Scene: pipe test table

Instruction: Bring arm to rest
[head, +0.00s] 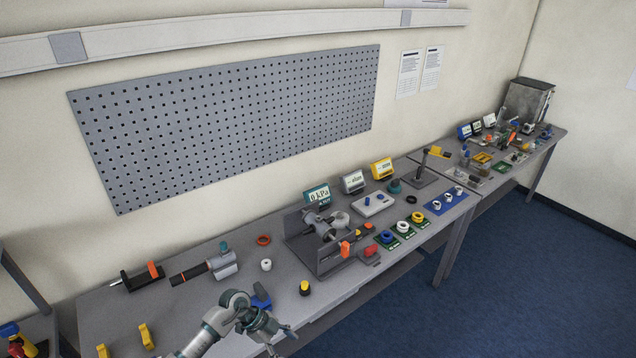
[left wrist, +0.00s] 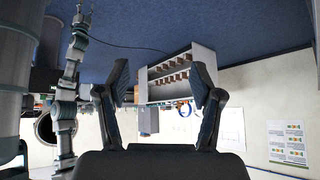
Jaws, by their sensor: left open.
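My left gripper (left wrist: 160,82) shows in the left wrist view with its two dark fingers spread apart and nothing between them. That view is upside down, with blue floor at the top. A grey jointed arm of mine (head: 215,330) shows at the bottom of the head view, bent at its top joint, over or in front of the table's near edge. Its end is partly cut off and small. Another arm of mine (left wrist: 68,100) runs up the left side of the left wrist view; its fingers are too small to read.
The grey table (head: 215,310) holds a dark-handled cylinder (head: 205,268), a vise-like fixture (head: 320,240), a yellow-topped black knob (head: 305,288) and several small parts. A pegboard (head: 230,120) hangs behind. Blue floor (head: 540,280) is open at right. A white shelf (left wrist: 178,75) shows beyond my left fingers.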

